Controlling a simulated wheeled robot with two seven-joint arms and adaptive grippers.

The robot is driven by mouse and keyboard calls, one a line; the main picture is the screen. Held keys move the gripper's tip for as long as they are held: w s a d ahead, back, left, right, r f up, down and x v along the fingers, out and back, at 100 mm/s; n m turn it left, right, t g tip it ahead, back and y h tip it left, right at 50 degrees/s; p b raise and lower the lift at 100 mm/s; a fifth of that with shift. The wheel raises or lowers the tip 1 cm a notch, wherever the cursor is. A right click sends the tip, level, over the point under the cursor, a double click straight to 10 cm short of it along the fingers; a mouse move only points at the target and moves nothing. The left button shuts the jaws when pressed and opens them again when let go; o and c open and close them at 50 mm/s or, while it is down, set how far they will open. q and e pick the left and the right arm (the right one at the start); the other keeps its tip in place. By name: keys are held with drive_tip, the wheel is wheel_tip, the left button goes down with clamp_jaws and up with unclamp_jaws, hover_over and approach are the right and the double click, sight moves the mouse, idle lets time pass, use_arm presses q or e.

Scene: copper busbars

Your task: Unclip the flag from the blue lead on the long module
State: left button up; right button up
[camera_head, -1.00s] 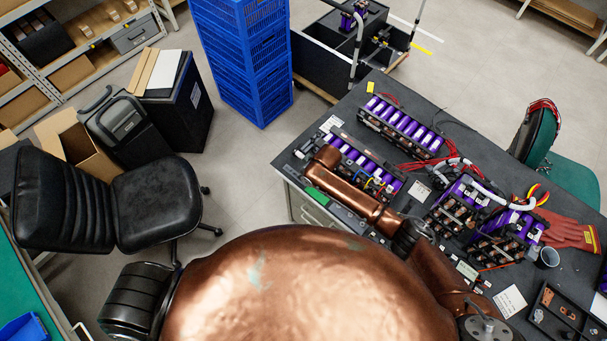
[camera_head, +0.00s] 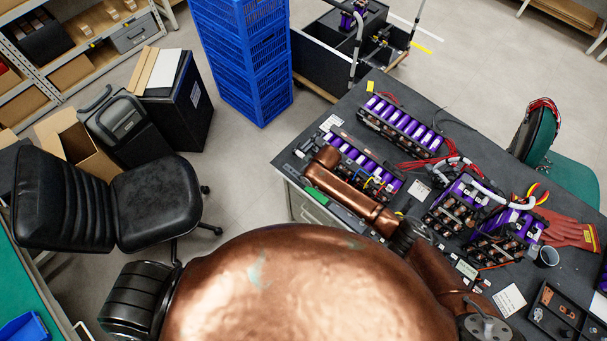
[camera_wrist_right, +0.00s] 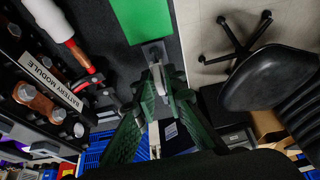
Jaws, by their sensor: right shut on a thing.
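My right gripper (camera_wrist_right: 160,82) is closed in the right wrist view, its green fingers on a small pale grey piece. That piece meets a flat bright green panel (camera_wrist_right: 140,18), which looks like the flag; whether they are joined I cannot tell. The long module (camera_head: 368,163), with purple cells, stands behind my right forearm in the head view. Thin coloured leads, some blue (camera_head: 377,183), show at its near right end. A label reading BATTERY MODULE (camera_wrist_right: 52,80) shows left of the gripper. The clip's contact with the blue lead cannot be made out. My left gripper is out of view.
A second purple module (camera_head: 402,125) stands behind. Two shorter modules (camera_head: 462,205) stand at the right, near red gloves (camera_head: 568,230) and a dark parts tray (camera_head: 562,315). The table's left edge drops to floor beside a black chair (camera_wrist_right: 270,78).

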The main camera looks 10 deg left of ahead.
drive_tip(key=shift+f+b, duration=0.3)
drive_tip(key=shift+f, duration=0.3)
drive_tip(key=o, duration=0.7)
drive_tip(key=shift+o, duration=0.2)
wheel_tip(320, 180, up, 6)
drive_tip(key=p, duration=0.6)
drive_tip(key=shift+r, duration=0.15)
